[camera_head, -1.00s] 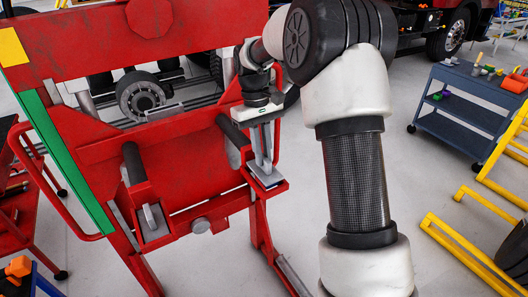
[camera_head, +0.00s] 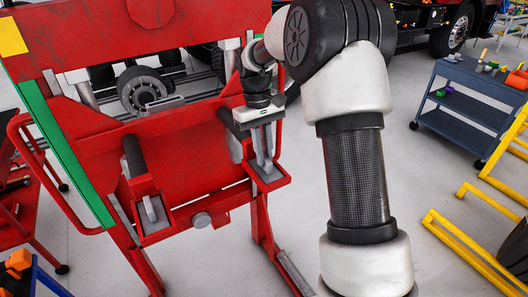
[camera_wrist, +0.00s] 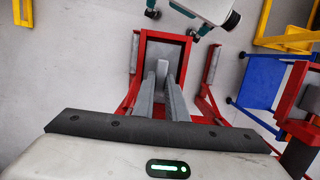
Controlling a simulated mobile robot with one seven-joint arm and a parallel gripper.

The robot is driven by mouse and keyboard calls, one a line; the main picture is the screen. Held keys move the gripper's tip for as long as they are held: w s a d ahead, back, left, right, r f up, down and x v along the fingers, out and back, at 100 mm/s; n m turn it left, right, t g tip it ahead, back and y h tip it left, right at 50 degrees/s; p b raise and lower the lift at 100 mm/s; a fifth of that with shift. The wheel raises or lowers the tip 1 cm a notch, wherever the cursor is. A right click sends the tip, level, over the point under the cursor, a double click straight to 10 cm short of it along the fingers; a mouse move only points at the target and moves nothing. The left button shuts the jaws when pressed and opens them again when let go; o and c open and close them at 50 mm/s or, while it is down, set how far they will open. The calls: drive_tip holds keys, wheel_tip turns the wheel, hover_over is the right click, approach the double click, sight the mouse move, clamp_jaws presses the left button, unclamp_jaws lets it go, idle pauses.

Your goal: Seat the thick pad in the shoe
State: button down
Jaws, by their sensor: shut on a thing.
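The thick pad (camera_head: 267,175) is a grey block with an upright tab, and it shows in the wrist view (camera_wrist: 175,54). My gripper (camera_head: 264,162) points down and is shut on the tab, which shows between the fingers (camera_wrist: 162,78) in the wrist view. The pad lies within the red walls of the right-hand shoe (camera_head: 284,181). The shoe rim also shows in the wrist view (camera_wrist: 139,68). The fingers hide part of the pad, and I cannot tell whether its underside touches the shoe floor.
A second red shoe (camera_head: 136,190) with a grey tabbed piece (camera_head: 151,208) stands at left on the red frame. A dark padded bar (camera_head: 234,130) sits close beside my gripper. A blue cart (camera_head: 455,105) and yellow rails (camera_head: 465,245) stand at right, with clear floor between.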

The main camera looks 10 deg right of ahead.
drive_tip(key=c, duration=1.7)
unclamp_jaws()
drive_tip(key=shift+w, duration=0.1)
drive_tip(key=w+r, duration=0.1)
drive_tip(key=r, duration=0.4)
drive_tip(key=w+r+p, duration=0.1)
drive_tip(key=r, duration=0.5)
drive_tip(key=w+a+r, duration=0.1)
drive_tip(key=r, duration=0.5)
